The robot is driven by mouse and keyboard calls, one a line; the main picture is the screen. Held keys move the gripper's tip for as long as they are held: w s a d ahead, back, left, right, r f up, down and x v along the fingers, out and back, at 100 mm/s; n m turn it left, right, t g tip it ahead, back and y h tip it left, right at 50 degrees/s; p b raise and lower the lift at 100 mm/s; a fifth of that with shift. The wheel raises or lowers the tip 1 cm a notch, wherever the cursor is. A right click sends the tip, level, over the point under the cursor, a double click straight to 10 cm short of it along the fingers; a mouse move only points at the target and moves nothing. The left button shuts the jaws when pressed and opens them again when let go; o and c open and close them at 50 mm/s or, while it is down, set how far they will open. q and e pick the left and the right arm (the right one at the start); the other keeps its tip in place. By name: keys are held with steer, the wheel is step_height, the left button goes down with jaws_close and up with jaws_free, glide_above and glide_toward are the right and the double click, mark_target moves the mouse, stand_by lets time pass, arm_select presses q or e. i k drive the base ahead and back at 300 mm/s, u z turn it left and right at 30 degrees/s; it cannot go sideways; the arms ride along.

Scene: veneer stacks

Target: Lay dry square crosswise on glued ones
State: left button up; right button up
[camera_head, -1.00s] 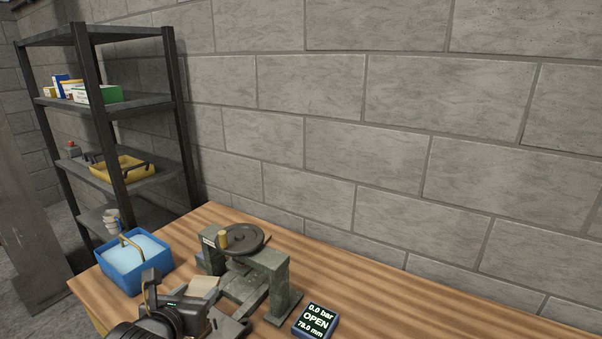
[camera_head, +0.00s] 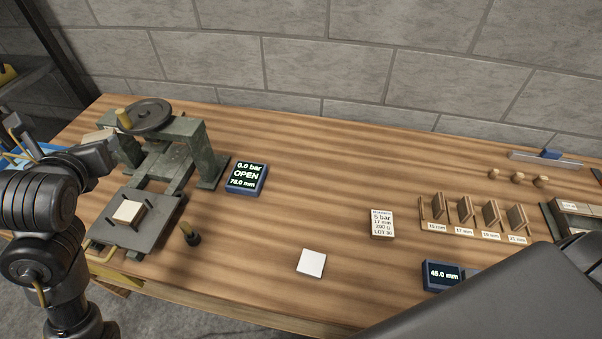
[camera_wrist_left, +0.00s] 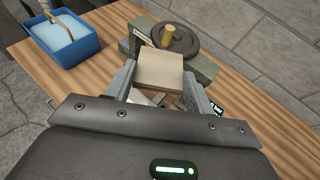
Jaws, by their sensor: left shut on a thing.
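My left gripper (camera_wrist_left: 160,85) is shut on a pale wooden veneer square (camera_wrist_left: 160,67), which lies between its two fingers in the left wrist view. In the head view this square (camera_head: 97,137) shows at the far left, beside the press frame and above the table. A light square (camera_head: 128,211) lies on the dark press plate (camera_head: 152,228) in front of the press; I cannot tell its layers or whether it has glue. The press (camera_head: 201,152) has a dark handwheel (camera_head: 150,113) on top. My right gripper is out of view.
A display (camera_head: 246,178) reads 0.0 bar, OPEN, 78.0 mm. A small knobbed piece (camera_head: 189,234) stands right of the plate. A white square (camera_head: 311,262), a label card (camera_head: 382,223) and labelled blocks (camera_head: 464,208) lie rightward. A blue tub (camera_wrist_left: 67,45) is left. The middle table is mostly clear.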

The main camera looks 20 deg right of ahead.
mark_target(126, 209)
steer(key=z, duration=0.05)
steer(key=k, duration=0.45)
steer(key=u, duration=1.7)
steer(key=k, duration=1.1)
steer(key=z, duration=2)
steer(key=i, duration=0.5)
